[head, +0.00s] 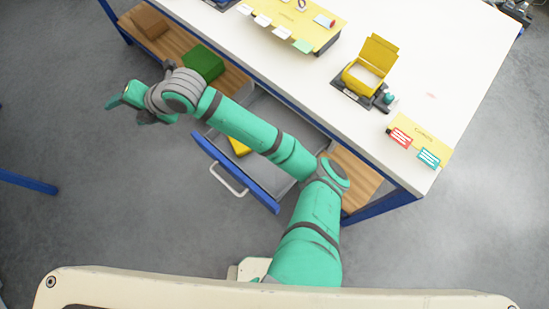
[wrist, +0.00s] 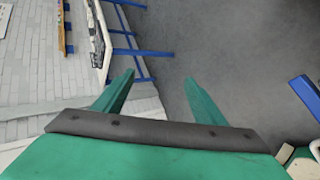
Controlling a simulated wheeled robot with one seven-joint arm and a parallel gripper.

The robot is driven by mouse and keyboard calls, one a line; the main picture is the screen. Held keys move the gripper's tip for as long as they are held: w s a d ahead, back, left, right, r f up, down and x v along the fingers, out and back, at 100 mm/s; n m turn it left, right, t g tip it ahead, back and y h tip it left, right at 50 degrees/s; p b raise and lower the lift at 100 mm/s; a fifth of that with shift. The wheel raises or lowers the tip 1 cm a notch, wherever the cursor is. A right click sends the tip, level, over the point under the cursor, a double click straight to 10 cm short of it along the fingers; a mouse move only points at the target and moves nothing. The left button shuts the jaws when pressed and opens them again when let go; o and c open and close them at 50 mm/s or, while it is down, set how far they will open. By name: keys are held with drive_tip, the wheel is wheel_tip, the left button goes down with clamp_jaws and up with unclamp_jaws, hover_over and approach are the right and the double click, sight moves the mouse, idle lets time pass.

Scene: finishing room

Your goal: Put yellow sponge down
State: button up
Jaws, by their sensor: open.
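A yellow block-like thing (head: 239,147), likely the yellow sponge, lies in an open grey drawer (head: 282,184) under the white bench. My forearm hides much of it in the head view. My gripper (head: 113,102) is far to the left of the drawer, out over the grey floor. In the wrist view my gripper (wrist: 160,77) has its two green fingers spread apart with nothing between them, and the sponge is not in that view.
The drawer's blue front (head: 235,172) sticks out from the bench. A green box (head: 203,62) and a brown box (head: 149,21) stand on the wooden lower shelf. The white benchtop (head: 445,55) holds a yellow open box (head: 370,65) and yellow boards with cards.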

wheel_tip(320, 180, up, 6)
drive_tip(key=a+m+t+y, duration=0.2)
drive_tip(key=a+m+y, duration=0.1)
drive_tip(key=m+y, duration=0.15)
drive_tip(key=w+d+r+m+t, duration=0.2)
drive_tip(key=w+d+m+t, duration=0.2)
drive_tip(key=d+m+t, duration=0.7)
drive_tip(key=s+d+f+m+t+h, duration=0.2)
drive_tip(key=s+d+f+m+h, duration=0.2)
drive_tip(key=d+f+m+h, duration=0.85)
drive_tip(key=s+d+f+m, duration=0.2)
drive_tip(key=s+d, duration=0.2)
drive_tip(key=s, duration=0.1)
drive_tip(key=s+d+f+m+h, duration=0.1)
drive_tip(key=s+d+f+m, duration=0.1)
drive_tip(key=s+d, duration=0.3)
drive_tip(key=s+d+f+m+h, duration=0.1)
drive_tip(key=s+d+f+m, duration=0.2)
drive_tip(key=s+d, duration=0.1)
drive_tip(key=shift+s+d, duration=0.15)
drive_tip(key=shift+s, duration=0.3)
drive_tip(key=s+d+r+g+h, duration=0.1)
drive_tip(key=s+d, duration=0.6)
drive_tip(key=s, duration=0.2)
drive_tip(key=shift+s, duration=0.15)
